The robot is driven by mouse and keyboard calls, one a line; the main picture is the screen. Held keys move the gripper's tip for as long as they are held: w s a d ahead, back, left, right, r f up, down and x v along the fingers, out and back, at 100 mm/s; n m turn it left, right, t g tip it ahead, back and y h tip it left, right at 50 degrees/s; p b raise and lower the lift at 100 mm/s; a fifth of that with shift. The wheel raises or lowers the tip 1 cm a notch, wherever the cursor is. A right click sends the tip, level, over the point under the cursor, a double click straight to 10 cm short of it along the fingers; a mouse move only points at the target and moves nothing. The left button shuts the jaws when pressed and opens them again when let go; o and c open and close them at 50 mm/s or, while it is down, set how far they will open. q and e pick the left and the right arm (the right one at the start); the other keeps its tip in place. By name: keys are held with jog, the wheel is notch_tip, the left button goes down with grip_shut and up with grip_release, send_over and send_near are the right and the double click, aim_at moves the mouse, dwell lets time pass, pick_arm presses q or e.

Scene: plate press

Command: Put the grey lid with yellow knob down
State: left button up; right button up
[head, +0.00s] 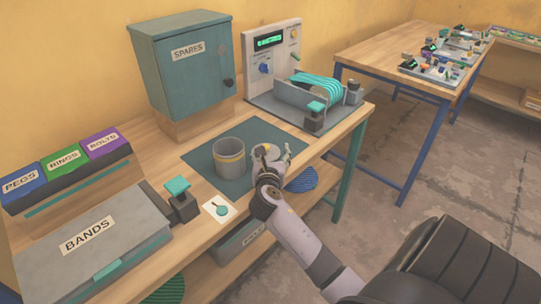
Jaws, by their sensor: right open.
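My right gripper (272,152) is open just right of the pot, over the mat's right part. Small yellow and grey bits show around its fingers, but I cannot tell whether they belong to the gripper or to the lid. I cannot make out the grey lid with yellow knob clearly; the pot's top looks open. My left gripper is not in view.
A press machine (268,50) with teal plates stands behind, beside a SPARES cabinet (188,75). A teal-topped post (180,200) and white card (219,208) sit at the front edge. A BANDS box (90,245) and labelled bins (65,160) fill the left.

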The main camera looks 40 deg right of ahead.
jog(key=shift+v, duration=2.05)
